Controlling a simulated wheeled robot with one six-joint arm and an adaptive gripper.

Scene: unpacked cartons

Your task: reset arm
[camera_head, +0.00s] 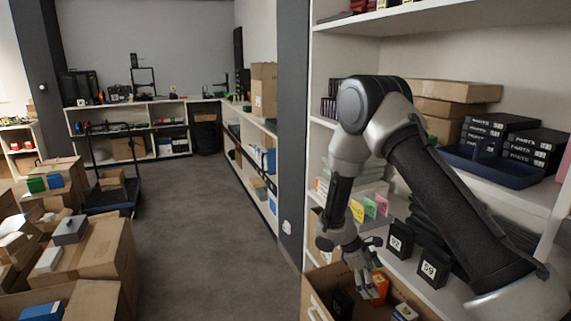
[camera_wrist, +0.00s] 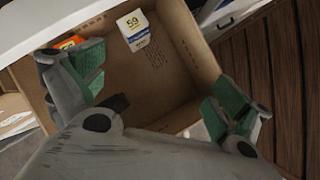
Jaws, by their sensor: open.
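My gripper (camera_head: 362,284) reaches down in front of the shelf unit, over an open carton (camera_head: 318,301) at the lower right of the head view. In the wrist view my gripper (camera_wrist: 158,92) has its green-padded fingers spread wide, with nothing between them. The carton (camera_wrist: 188,52) also shows below the fingers there. Inside it, a white box marked 59 (camera_wrist: 134,30) lies near the far side. An orange item (camera_wrist: 70,42) shows partly behind the left finger. In the head view an orange box (camera_head: 379,286) is close beside the fingers; I cannot tell if they touch.
The shelf unit (camera_head: 445,27) stands close at the right, holding a blue tray (camera_head: 482,164) of dark boxes and black numbered boxes (camera_head: 433,267). Stacked cartons (camera_head: 98,252) fill the lower left. The grey floor (camera_head: 197,215) between is clear.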

